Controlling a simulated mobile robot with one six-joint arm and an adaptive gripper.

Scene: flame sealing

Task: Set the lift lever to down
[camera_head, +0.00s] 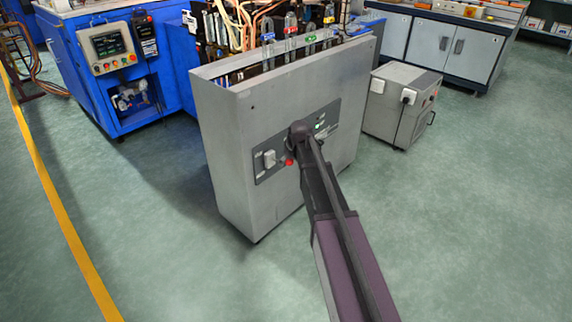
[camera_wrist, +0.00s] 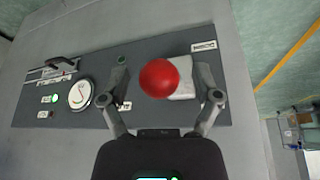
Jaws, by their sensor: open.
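A red ball knob (camera_wrist: 159,78) stands out from the grey control panel (camera_wrist: 140,52), in front of a pale plate (camera_wrist: 184,88). I take it for the end of the lift lever, but its shaft is hidden behind the ball and the labels are too small to read. My gripper (camera_wrist: 162,80) is open, with its fingers on either side of the knob and gaps visible on both sides. In the head view the red knob (camera_head: 289,162) shows just below my gripper (camera_head: 300,137), right of the pale plate (camera_head: 269,158). The lever's setting is unclear.
The panel also carries a round dial (camera_wrist: 80,95), a lit green lamp (camera_wrist: 54,98) and a dark-handled control (camera_wrist: 62,64). The panel is on a grey cabinet (camera_head: 225,125) with glassware on top. A smaller grey box (camera_head: 392,105) stands to its right. The floor in front is clear.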

